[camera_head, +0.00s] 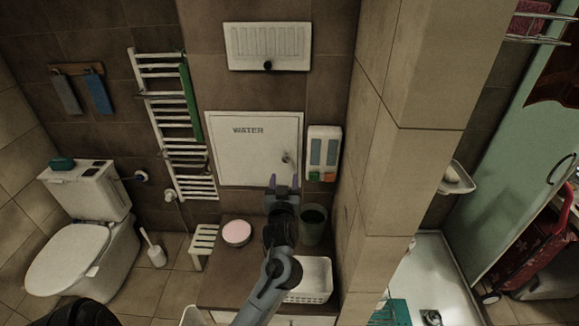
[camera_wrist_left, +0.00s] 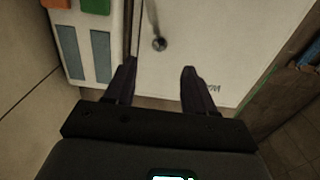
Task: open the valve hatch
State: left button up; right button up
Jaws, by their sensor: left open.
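The valve hatch (camera_head: 240,160) is a white square panel marked WATER, set in the brown tiled wall and looking shut. Its small handle (camera_head: 286,158) is near the panel's right edge. In the left wrist view the hatch (camera_wrist_left: 215,40) appears upside down, with the round handle end (camera_wrist_left: 159,44) just beyond and between the fingertips. My left gripper (camera_head: 283,181) is open and empty, in front of the hatch's lower right part. In the left wrist view both fingers (camera_wrist_left: 160,72) are spread apart, and they do not appear to touch the handle. My right gripper is not in view.
A white dispenser (camera_head: 323,150) hangs just right of the hatch. A towel radiator (camera_head: 165,100) is to its left and a vent (camera_head: 268,42) above. Below are a brown counter (camera_head: 222,285), a round pink-topped container (camera_head: 236,232), a dark cup (camera_head: 313,225) and a white basket (camera_head: 316,280).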

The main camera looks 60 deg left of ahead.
aim_at(286, 160)
pick_arm(q)
jog(key=p+x, duration=0.1)
jog(key=x, duration=0.8)
jog(key=shift+w+a, duration=0.15)
jog(key=shift+a, duration=0.05)
jog(key=shift+c, duration=0.5)
grip_shut()
